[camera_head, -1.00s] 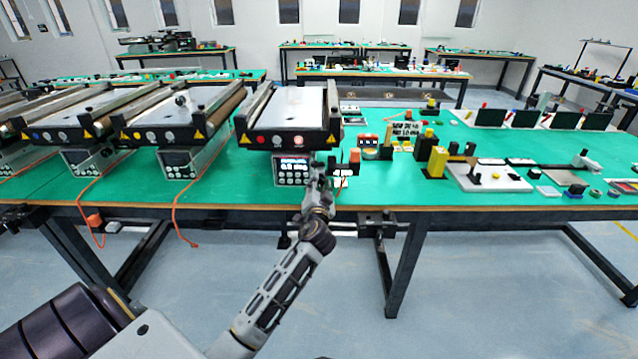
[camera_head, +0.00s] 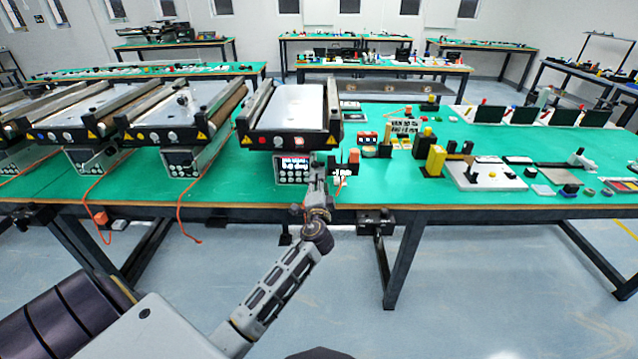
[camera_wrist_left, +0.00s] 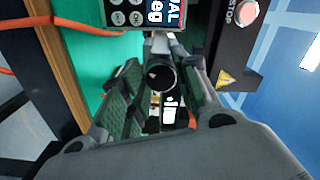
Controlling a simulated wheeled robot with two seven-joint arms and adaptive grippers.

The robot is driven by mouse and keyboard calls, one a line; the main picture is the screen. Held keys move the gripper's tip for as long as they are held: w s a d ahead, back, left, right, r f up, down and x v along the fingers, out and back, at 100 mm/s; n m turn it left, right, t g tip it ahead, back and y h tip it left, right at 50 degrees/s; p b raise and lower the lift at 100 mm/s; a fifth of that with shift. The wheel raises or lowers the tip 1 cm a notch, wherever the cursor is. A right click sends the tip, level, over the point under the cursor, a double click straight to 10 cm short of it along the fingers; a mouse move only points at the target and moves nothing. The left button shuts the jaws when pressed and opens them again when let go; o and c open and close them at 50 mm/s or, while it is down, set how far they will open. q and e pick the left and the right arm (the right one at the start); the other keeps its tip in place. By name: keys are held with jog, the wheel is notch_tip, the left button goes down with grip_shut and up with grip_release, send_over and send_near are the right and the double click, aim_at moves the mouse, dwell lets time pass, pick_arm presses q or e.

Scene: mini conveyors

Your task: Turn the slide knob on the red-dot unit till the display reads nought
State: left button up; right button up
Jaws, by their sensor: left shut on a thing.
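My left gripper (camera_head: 318,186) is at the box's right side, under the conveyor. In the wrist view its fingers (camera_wrist_left: 160,88) are closed around a dark round knob (camera_wrist_left: 160,77), which looks like the slide knob. My right gripper is out of view.
Similar conveyors (camera_head: 175,130) stand to the left, with orange cables hanging over the table edge. A stop button (camera_wrist_left: 246,12) is near the gripper. An orange-topped block (camera_head: 354,156) and small parts lie to the right on the green table (camera_head: 385,190).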

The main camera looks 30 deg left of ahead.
pick_arm(q)
jog(key=shift+f+m, duration=0.3)
jog(key=shift+m, duration=0.1)
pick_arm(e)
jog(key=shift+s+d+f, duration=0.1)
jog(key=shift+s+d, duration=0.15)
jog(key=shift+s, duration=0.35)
pick_arm(q)
jog(key=o, duration=1)
jog(key=shift+s+r, duration=0.1)
jog(key=shift+v, duration=6)
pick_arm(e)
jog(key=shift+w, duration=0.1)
pick_arm(q)
jog(key=shift+r, duration=0.1)
